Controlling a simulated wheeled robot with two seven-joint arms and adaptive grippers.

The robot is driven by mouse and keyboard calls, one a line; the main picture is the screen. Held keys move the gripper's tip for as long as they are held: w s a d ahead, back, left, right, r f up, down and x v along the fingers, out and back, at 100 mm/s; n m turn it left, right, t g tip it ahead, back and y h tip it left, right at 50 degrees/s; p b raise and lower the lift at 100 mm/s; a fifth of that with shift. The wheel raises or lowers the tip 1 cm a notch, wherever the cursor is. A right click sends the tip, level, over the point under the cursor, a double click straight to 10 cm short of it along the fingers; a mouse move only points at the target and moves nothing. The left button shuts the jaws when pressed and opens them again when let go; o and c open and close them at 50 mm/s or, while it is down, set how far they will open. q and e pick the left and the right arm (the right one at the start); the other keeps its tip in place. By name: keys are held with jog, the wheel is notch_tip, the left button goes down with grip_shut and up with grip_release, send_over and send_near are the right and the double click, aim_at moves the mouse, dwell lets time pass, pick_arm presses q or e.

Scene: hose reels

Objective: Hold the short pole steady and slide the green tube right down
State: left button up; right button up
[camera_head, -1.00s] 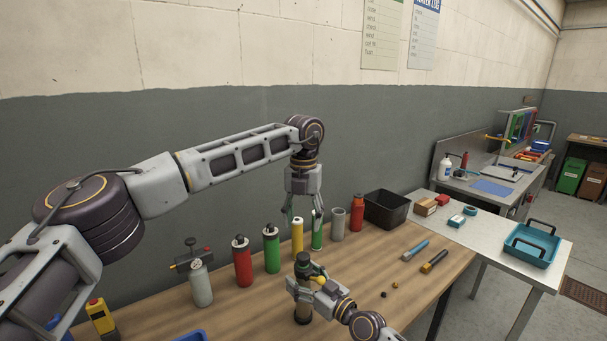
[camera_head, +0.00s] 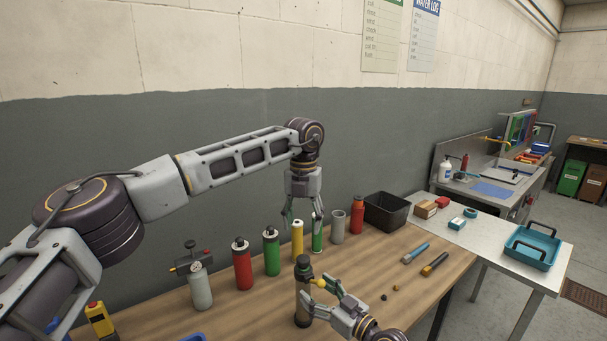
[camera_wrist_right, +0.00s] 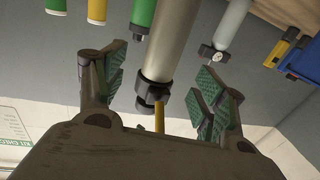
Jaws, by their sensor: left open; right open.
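The short grey pole (camera_head: 302,302) stands upright at the front of the wooden bench, with a dark collar and a yellow peg; it also shows in the right wrist view (camera_wrist_right: 178,40). My right gripper (camera_head: 322,298) is open just right of the pole, its fingers pointing at it; contact cannot be told. My left gripper (camera_head: 303,218) is open and empty above the back row. Below its right finger stands a green tube (camera_head: 317,242) with a white top. Another green tube (camera_head: 272,255), dark-topped, stands further left. Which one the task means is unclear.
A yellow tube (camera_head: 297,245) stands between the green ones. A red cylinder (camera_head: 243,268) and a gauge cylinder (camera_head: 201,290) stand left. A grey tube (camera_head: 338,228), red bottle (camera_head: 357,215) and black bin (camera_head: 387,208) stand right. Two hand tools (camera_head: 434,263) lie on the bench.

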jog(key=v, duration=0.6)
dwell(0.5)
jog(key=shift+s+d, duration=0.15)
dwell(0.4)
